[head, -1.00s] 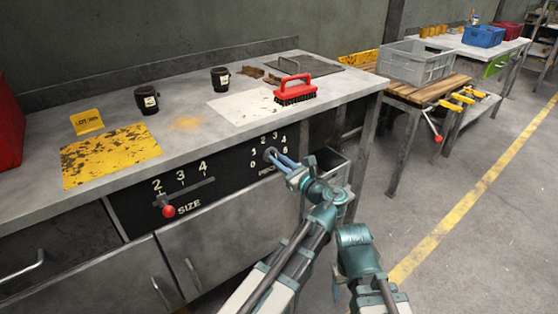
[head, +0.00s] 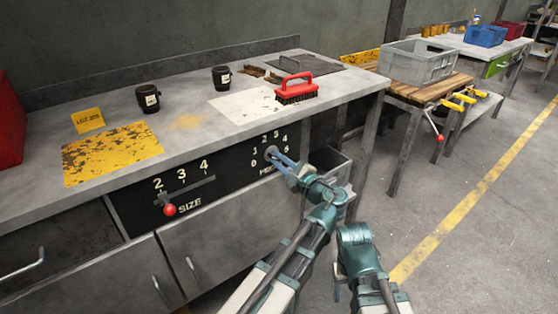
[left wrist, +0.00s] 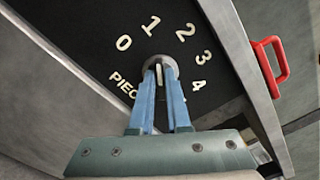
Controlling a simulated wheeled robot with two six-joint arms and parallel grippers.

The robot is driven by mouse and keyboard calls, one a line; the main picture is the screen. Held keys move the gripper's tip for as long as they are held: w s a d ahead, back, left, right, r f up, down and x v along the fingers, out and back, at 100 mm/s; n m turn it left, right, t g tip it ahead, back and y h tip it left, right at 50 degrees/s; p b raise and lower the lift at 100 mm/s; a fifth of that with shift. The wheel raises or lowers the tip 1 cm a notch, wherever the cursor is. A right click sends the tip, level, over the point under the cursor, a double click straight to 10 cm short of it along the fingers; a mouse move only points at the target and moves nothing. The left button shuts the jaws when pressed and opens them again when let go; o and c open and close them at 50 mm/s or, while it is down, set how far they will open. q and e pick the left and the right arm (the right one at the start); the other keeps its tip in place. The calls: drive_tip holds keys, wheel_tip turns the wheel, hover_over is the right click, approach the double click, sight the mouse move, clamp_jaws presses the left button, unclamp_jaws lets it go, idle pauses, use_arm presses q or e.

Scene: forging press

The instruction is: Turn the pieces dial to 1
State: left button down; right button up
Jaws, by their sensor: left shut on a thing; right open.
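The pieces dial (left wrist: 160,66) is a small round grey knob on a black panel, with the numbers 0 to 4 in an arc around it. In the left wrist view, the blue fingers of my left gripper (left wrist: 160,76) are shut on the knob, one on each side. A pale bar shows between the fingers; I cannot tell which number the dial points at. In the head view my left gripper (head: 276,158) reaches the panel and covers the knob and part of its lettering. My right gripper (head: 337,291) hangs low beside my left arm, open and mostly hidden.
A size slider with a red ball (head: 169,210) is on the same panel, to the left. A red brush (head: 296,90) and two black cups stand on the bench top (head: 200,150) above. The floor at right is clear.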

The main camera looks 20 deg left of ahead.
use_arm(q)
drive_tip(key=shift+n, duration=0.4)
drive_tip(key=c, duration=0.9)
unclamp_jaws()
drive_tip(key=shift+s, duration=0.1)
use_arm(e)
drive_tip(key=shift+d, duration=0.1)
